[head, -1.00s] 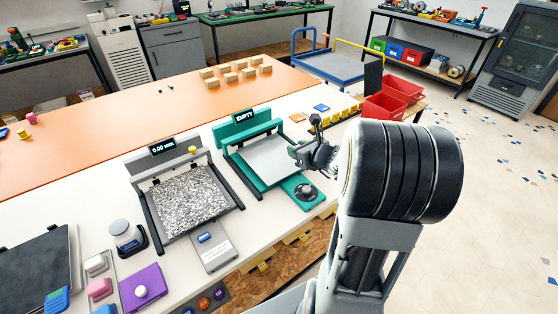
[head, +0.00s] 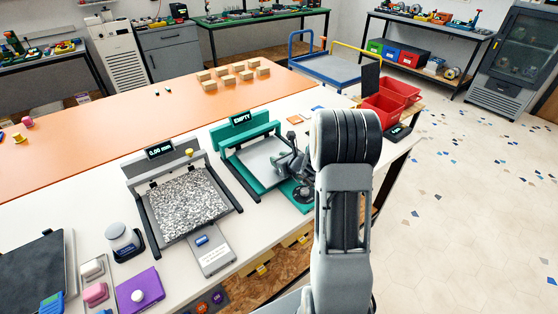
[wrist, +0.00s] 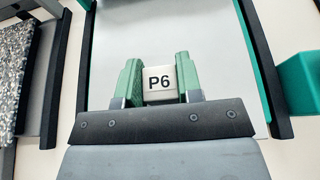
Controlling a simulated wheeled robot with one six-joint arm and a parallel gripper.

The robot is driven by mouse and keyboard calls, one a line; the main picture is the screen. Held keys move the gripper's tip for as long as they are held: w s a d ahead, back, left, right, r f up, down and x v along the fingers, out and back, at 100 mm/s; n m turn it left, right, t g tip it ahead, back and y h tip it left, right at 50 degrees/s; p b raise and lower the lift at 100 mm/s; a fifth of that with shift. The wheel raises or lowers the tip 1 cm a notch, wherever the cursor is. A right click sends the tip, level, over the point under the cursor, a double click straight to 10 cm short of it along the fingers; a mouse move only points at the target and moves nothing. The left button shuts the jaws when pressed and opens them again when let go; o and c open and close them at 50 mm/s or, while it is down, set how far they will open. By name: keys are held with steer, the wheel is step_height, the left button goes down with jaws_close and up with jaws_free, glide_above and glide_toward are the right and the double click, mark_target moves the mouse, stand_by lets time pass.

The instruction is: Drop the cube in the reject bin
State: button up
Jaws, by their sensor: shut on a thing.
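My gripper (wrist: 156,66) is shut on a pale cube (wrist: 160,84) marked "P6", with one green finger on each side of it in the wrist view. In the head view my gripper (head: 283,157) is over the teal printer (head: 251,135), whose display reads "EMPTY". I cannot make out the cube in the head view. Two red bins (head: 398,90) stand at the table's right end, beyond and to the right of my gripper. I cannot read a label saying which is the reject bin.
A grey printer (head: 150,208) with a speckled plate stands to the left, its display lit. A purple block with a white knob (head: 138,290) and small coloured items lie at the near left. Wooden blocks (head: 227,77) stand on the orange mat (head: 130,108).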

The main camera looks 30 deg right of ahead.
steer(key=shift+f+b, duration=0.35)
steer(key=shift+f, duration=0.05)
steer(key=o, duration=0.9)
steer(key=shift+r, duration=0.1)
